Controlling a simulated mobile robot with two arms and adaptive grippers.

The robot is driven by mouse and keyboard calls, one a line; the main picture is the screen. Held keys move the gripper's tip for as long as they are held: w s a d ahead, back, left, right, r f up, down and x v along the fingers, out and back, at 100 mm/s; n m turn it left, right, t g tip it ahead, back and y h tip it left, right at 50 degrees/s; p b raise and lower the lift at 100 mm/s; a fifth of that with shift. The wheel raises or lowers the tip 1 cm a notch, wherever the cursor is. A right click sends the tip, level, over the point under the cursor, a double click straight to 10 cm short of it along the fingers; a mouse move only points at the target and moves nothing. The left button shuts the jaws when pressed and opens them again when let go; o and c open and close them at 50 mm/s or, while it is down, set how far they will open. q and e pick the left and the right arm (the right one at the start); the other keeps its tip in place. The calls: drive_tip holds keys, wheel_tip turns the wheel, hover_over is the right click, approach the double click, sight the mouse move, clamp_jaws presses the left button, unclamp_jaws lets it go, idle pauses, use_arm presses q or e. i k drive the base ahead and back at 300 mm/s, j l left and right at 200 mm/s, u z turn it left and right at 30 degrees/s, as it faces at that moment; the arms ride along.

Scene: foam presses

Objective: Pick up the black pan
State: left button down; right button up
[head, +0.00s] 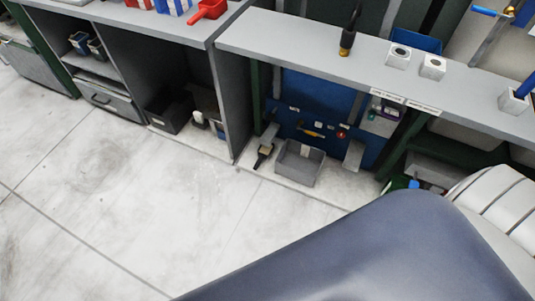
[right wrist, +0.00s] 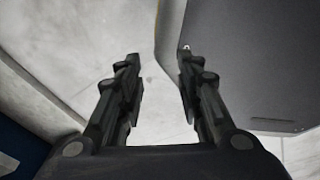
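No thing in the head view is clearly a black pan. A dark open bin (head: 170,110) stands on the floor in the lower bay of the grey cabinet. A small black item with a pale part (head: 263,155) lies on the floor near the bench. I cannot tell if either is the pan. My right gripper (right wrist: 159,65) shows in the right wrist view with its two dark fingers apart and nothing between them. Pale floor is behind it. Neither gripper shows in the head view.
A grey bench (head: 330,55) crosses the back, with white blocks (head: 398,57) on top. A grey open box (head: 299,163) stands on the floor below it. A red scoop (head: 208,9) lies on the left cabinet. The pale floor (head: 110,200) at left is clear.

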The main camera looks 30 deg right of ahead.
sight(264, 152)
drive_tip(key=i+j+z, duration=0.15)
drive_tip(key=z, duration=0.25)
drive_tip(key=i+j+z, duration=0.1)
drive_tip(key=z, duration=0.3)
drive_tip(key=j+z, duration=0.4)
drive_tip(key=i+l, duration=0.05)
drive_tip(key=l, duration=0.05)
